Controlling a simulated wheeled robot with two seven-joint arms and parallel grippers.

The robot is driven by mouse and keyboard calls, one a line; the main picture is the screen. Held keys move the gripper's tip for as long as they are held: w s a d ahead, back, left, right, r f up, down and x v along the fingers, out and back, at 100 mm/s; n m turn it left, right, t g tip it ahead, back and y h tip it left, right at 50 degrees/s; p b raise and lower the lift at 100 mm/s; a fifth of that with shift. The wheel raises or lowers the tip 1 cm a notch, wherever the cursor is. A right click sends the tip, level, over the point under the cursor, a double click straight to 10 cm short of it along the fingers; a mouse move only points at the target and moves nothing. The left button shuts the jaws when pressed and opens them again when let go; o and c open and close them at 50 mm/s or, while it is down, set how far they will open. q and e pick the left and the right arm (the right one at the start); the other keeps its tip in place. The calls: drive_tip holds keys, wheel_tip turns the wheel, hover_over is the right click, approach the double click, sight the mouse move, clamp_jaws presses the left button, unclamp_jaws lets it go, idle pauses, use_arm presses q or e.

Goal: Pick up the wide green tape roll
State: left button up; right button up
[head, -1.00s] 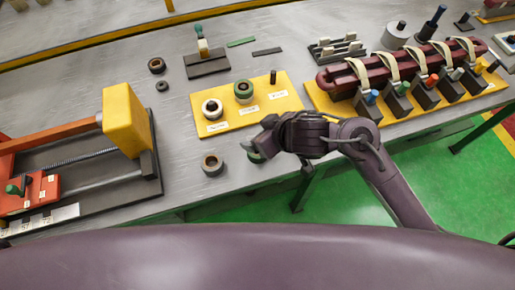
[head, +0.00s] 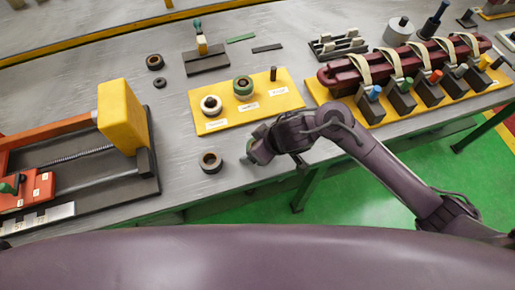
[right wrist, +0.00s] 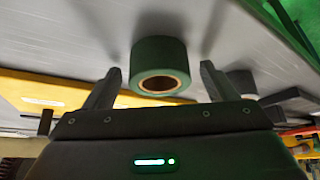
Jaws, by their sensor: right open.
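The wide green tape roll (right wrist: 160,65) shows in the right wrist view, with a tan core opening facing the camera. It is on the grey table. My right gripper (right wrist: 159,72) is open, with one finger on each side of the roll and a visible gap to each; it is not closed on it. In the head view my right gripper (head: 256,154) is low at the table's front part, in front of the yellow board, and largely hides the roll there. My left gripper is not in view.
A dark roll (head: 210,162) stands just left of my right gripper. A red-and-yellow vise-like device (head: 122,115) is at left. The table's front edge is close.

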drive_tip(key=c, duration=1.1)
drive_tip(key=shift+r, duration=0.1)
